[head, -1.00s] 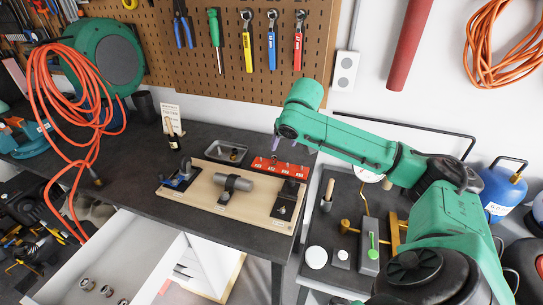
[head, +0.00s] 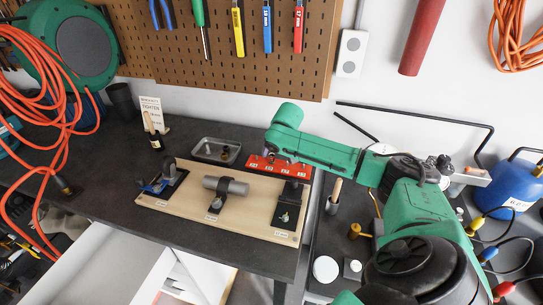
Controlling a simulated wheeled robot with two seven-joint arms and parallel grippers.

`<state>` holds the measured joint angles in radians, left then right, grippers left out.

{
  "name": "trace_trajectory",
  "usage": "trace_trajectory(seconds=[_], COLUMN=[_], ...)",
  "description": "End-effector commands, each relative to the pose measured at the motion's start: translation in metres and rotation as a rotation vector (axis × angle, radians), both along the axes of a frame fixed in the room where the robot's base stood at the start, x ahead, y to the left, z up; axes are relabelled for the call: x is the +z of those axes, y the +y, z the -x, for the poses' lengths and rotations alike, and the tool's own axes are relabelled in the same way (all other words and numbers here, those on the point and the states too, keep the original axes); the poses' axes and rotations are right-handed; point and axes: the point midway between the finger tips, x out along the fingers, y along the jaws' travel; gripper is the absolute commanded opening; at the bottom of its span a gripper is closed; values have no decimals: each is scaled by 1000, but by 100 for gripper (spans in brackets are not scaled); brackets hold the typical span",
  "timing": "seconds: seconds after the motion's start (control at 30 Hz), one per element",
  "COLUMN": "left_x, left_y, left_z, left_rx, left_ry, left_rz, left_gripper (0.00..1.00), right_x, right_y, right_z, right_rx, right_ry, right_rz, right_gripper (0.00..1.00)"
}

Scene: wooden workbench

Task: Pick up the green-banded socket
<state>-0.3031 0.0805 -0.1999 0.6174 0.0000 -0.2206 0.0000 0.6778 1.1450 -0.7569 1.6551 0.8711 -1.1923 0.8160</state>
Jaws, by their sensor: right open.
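I cannot make out a green-banded socket in the head view. A red rack (head: 262,163) with white labels stands at the back of the wooden board, and any band colours there are too small to tell. A grey metal tray (head: 203,148) beside it holds small dark pieces that I cannot identify. My right gripper (head: 273,152) hangs at the end of the green arm, over or in front of the red rack. It is open, small and partly hidden by its wrist. My left gripper is out of view.
The wooden board (head: 245,222) carries a grey cylinder (head: 226,186) in a black clamp. An open white drawer (head: 95,262) is at lower left; its visible part looks empty. An orange hose (head: 62,130) hangs at left.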

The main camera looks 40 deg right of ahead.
Motion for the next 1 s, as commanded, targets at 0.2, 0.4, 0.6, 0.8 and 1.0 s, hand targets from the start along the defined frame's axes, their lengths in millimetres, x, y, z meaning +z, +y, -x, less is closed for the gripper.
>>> trace_trajectory(seconds=[0.2, 0.4, 0.6, 0.8, 1.0], left_x=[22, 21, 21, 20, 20], left_y=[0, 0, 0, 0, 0], left_z=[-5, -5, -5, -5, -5], left_rx=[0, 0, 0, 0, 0], left_ry=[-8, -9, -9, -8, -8], left_rz=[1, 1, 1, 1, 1], left_gripper=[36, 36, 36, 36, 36], right_x=[-24, -44, -44, -44, -43], right_y=[-8, -12, -12, -12, -12], right_z=[-18, -26, -26, -26, -26], right_rx=[0, 3, 2, 2, 2], right_ry=[1, 0, -1, -1, -1], right_rz=[-1, 2, 1, 1, 1], right_gripper=[64, 64, 45, 0, 0])
